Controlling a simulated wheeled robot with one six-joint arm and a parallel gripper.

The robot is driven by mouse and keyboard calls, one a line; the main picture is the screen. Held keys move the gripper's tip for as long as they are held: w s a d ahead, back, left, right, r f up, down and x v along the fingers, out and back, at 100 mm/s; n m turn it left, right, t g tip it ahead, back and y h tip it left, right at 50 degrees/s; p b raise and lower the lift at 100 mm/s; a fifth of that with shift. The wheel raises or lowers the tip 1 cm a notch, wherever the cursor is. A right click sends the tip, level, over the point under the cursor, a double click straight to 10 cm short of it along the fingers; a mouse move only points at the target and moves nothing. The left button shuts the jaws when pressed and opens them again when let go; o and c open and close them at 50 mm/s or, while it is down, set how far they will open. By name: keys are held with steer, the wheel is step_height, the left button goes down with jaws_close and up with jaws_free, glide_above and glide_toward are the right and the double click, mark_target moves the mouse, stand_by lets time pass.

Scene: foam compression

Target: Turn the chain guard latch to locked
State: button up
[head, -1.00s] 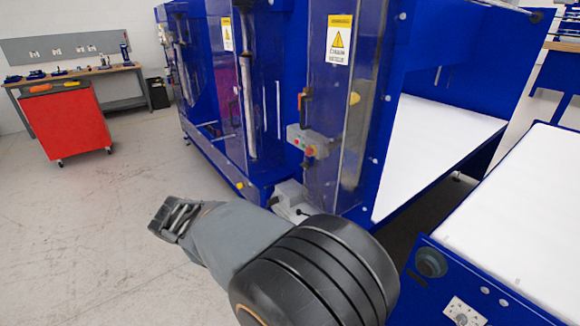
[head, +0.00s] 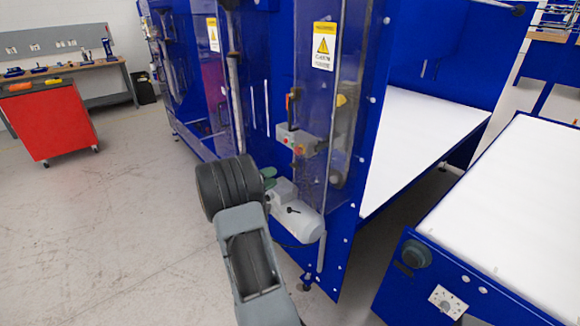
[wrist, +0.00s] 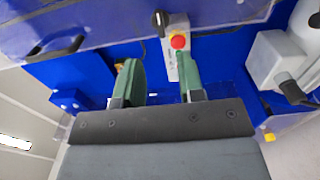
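A clear chain guard panel (head: 312,80) with a yellow warning label stands on the blue machine. A black handle with an orange-red end (head: 292,108) is mounted upright on it, above a grey control box (head: 288,142) with a red button. I cannot tell for sure which part is the latch. In the wrist view the control box (wrist: 170,62) and red button lie just beyond the right finger, and a dark handle (wrist: 58,47) is at upper left. My gripper (wrist: 160,82) has two green fingers apart, with nothing seen between them. In the head view my arm mostly hides it.
A pale motor (head: 298,216) sits low beside my arm and shows at right in the wrist view (wrist: 290,55). A white-topped conveyor (head: 500,210) is at right. A red cabinet (head: 50,125) and a workbench (head: 105,70) stand far left. The floor at left is clear.

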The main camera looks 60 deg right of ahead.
mark_target(292, 167)
steer(key=p+x, duration=0.2)
steer(key=x, duration=0.6)
steer(key=shift+s+d, duration=0.1)
steer(key=shift+d, duration=0.15)
steer(key=shift+c, duration=0.3)
jaws_close()
